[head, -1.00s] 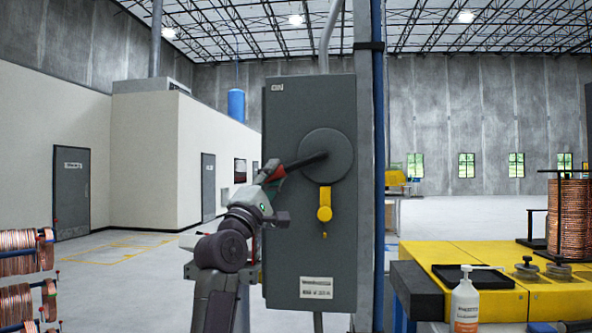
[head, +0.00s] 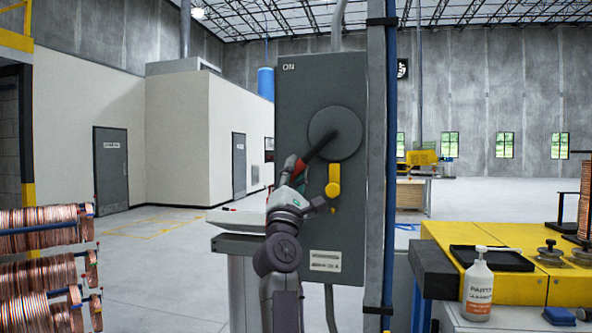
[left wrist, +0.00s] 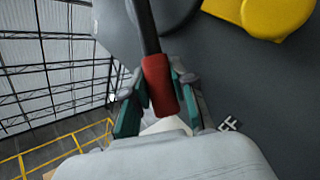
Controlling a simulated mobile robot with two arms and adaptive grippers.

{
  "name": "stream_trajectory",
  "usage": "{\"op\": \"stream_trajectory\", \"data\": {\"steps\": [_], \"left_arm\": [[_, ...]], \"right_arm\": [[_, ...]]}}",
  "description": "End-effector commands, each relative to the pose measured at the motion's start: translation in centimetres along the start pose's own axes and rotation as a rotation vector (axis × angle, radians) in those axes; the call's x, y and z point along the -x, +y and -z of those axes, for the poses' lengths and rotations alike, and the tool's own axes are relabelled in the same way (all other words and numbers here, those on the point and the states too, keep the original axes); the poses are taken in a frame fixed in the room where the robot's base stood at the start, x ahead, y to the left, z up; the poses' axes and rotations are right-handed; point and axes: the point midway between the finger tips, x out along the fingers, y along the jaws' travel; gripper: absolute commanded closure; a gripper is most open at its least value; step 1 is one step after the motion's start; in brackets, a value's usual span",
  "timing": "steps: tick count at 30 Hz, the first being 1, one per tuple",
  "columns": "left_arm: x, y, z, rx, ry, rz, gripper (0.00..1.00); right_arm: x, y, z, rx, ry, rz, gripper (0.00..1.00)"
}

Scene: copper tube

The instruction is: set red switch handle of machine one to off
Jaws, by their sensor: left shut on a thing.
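The grey switch box (head: 345,215) of the machine stands at the centre of the head view, with "ON" at its top left. Its round hub (head: 335,122) carries a black lever (head: 319,147) that slants down and left to a red grip. In the left wrist view the red grip (left wrist: 160,88) sits between my two green-sided fingers. My left gripper (head: 295,175) is shut on this handle, left of the box's middle. White letters (left wrist: 229,125) on the box are partly hidden beside my gripper. My right gripper is not in view.
A yellow latch (head: 333,182) sits on the box just below the hub, close to my gripper. A yellow-topped bench (head: 450,240) with a bottle (head: 479,290) stands at the right. Copper coils (head: 40,260) are at the left. The floor between is open.

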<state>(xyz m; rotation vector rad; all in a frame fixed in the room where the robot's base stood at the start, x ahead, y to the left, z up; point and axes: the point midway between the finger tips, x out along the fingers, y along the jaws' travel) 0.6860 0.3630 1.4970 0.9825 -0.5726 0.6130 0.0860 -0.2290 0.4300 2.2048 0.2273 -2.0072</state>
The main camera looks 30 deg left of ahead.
Motion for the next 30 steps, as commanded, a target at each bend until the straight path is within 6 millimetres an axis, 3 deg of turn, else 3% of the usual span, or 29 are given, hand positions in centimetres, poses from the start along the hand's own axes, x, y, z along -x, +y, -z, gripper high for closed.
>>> {"op": "stream_trajectory", "data": {"steps": [7,8,12,23,30], "left_arm": [[0.1,-0.3,0.1,0.006,0.001,0.005,1.0],[0.1,-0.3,0.1,0.006,0.001,0.006,0.71],[0.1,-0.3,0.1,0.005,0.001,0.005,0.48],[0.4,-0.2,0.0,0.003,0.0,0.003,0.48],[4.2,-0.3,0.1,0.005,0.001,0.004,0.48]], "right_arm": [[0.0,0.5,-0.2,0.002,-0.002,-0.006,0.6],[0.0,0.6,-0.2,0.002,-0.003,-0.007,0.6],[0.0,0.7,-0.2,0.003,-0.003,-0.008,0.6],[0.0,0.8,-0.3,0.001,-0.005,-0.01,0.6],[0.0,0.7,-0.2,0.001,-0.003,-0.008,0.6]]}}
